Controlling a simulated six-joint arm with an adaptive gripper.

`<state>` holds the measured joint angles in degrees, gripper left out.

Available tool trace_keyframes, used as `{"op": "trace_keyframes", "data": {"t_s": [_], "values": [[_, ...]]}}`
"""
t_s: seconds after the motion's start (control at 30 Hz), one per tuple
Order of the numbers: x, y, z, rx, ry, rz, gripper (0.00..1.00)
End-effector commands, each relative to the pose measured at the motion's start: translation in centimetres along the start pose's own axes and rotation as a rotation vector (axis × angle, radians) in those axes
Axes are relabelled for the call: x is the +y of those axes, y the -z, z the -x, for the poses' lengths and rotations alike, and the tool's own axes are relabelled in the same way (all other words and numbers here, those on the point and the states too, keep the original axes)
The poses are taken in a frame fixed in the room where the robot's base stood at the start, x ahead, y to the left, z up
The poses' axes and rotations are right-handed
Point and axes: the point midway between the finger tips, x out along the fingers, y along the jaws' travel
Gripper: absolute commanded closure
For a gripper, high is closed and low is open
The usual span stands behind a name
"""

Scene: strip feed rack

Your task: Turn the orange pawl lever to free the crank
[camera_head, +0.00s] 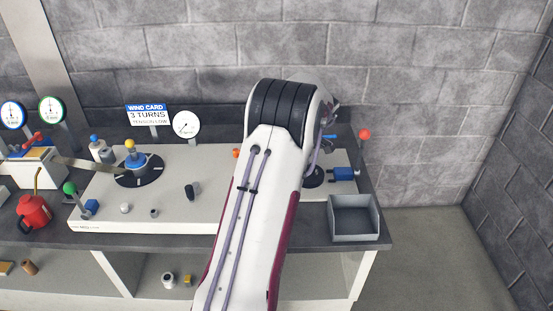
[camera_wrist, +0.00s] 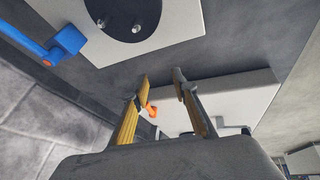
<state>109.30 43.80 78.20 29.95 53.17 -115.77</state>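A small orange part (camera_head: 236,153), possibly the pawl lever, shows at the left edge of my arm in the head view. An orange piece (camera_wrist: 151,109) also shows beside my left finger in the wrist view, partly hidden by it. My gripper (camera_wrist: 161,76) is open, with two yellow fingers apart and nothing between them. My arm hides the gripper in the head view. I cannot tell for sure which part is the crank. A black disc (camera_wrist: 115,20) with two metal studs and a blue block (camera_wrist: 67,40) are at the wrist view's top left.
A white panel (camera_head: 185,215) lies on the dark bench. A grey open bin (camera_head: 354,238) stands at the bench's right end. A red can (camera_head: 34,211), dial gauge (camera_head: 186,124) and wind card (camera_head: 148,115) stand to the left. A red ball knob (camera_head: 365,134) rises at right.

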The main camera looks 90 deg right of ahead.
Motion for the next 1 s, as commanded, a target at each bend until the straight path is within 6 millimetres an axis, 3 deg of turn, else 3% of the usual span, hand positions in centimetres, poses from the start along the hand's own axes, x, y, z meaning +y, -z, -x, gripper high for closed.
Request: {"op": "trace_keyframes", "data": {"t_s": [0.3,0.33,0.43,0.57,0.77,1.0], "values": [[-0.1,-0.2,0.1,0.000,0.000,-0.001,0.72],[-0.1,-0.2,0.1,0.000,0.000,-0.001,0.75],[-0.1,0.0,0.0,0.000,0.001,0.001,1.00],[0.0,1.1,-0.1,0.003,0.003,0.019,1.00],[-0.1,6.2,0.1,0.013,0.006,0.097,1.00],[-3.0,12.5,0.3,-0.073,0.043,0.351,1.00]]}}
